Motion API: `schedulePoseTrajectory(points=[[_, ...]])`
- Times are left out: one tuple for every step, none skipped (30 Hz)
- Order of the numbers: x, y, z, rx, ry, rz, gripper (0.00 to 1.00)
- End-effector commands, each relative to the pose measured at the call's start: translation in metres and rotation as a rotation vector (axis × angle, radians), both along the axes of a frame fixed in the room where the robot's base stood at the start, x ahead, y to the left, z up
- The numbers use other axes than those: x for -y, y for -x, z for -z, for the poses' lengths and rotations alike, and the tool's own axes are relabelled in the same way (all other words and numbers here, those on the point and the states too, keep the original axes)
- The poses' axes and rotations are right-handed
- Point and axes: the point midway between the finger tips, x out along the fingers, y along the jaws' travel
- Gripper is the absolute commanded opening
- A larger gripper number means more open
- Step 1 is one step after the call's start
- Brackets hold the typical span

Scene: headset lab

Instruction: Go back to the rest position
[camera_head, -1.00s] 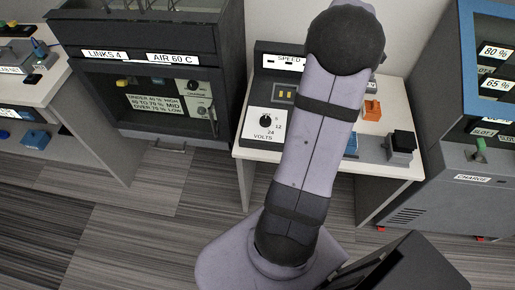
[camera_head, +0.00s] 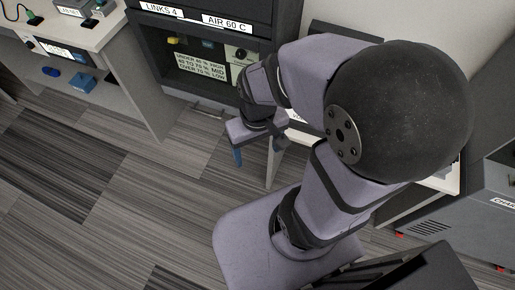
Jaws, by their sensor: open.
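My gripper (camera_head: 237,157) shows in the head view near the picture's middle, in front of the dark cabinet and left of the white bench. It hangs above the carpet with a blue fingertip pointing down. No object shows between its fingers. My arm is folded, with its large dark elbow toward the camera at the upper right, and it hides most of the bench.
The dark cabinet (camera_head: 155,60) labelled LINKS 4 and AIR 60 C stands behind my gripper. A white bench (camera_head: 105,38) is at left, with a blue block (camera_head: 82,83) beneath. A grey unit (camera_head: 470,215) stands at right. The carpet at lower left is clear.

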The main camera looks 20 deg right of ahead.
Motion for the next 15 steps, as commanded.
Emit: schedulePoseTrajectory(points=[[-0.001, 0.001, 0.0, 0.0, -0.001, 0.003, 0.73], [-0.001, 0.001, 0.0, 0.0, -0.001, 0.004, 0.73], [-0.001, 0.001, 0.0, 0.0, -0.001, 0.004, 0.73], [-0.001, 0.001, 0.0, 0.0, -0.001, 0.004, 0.73], [-0.001, 0.001, 0.0, 0.0, -0.001, 0.004, 0.73], [-0.001, 0.001, 0.0, 0.0, -0.001, 0.004, 0.73], [-0.001, 0.001, 0.0, 0.0, -0.001, 0.004, 0.73], [0.0, 0.0, 0.0, 0.0, -0.001, 0.004, 0.73], [0.0, 0.0, -0.001, 0.0, 0.0, 0.002, 0.73], [0.0, 0.0, -0.002, 0.0, 0.0, 0.002, 0.73], [0.0, 0.0, -0.004, 0.0, 0.0, 0.002, 0.73], [0.0, 0.0, -0.007, 0.0, 0.0, 0.002, 0.73], [0.0, 0.0, -0.01, 0.0, 0.0, 0.002, 0.73], [0.0, 0.0, -0.013, 0.0, 0.0, 0.002, 0.73], [0.0, 0.0, -0.019, 0.0, 0.0, 0.002, 0.73]])
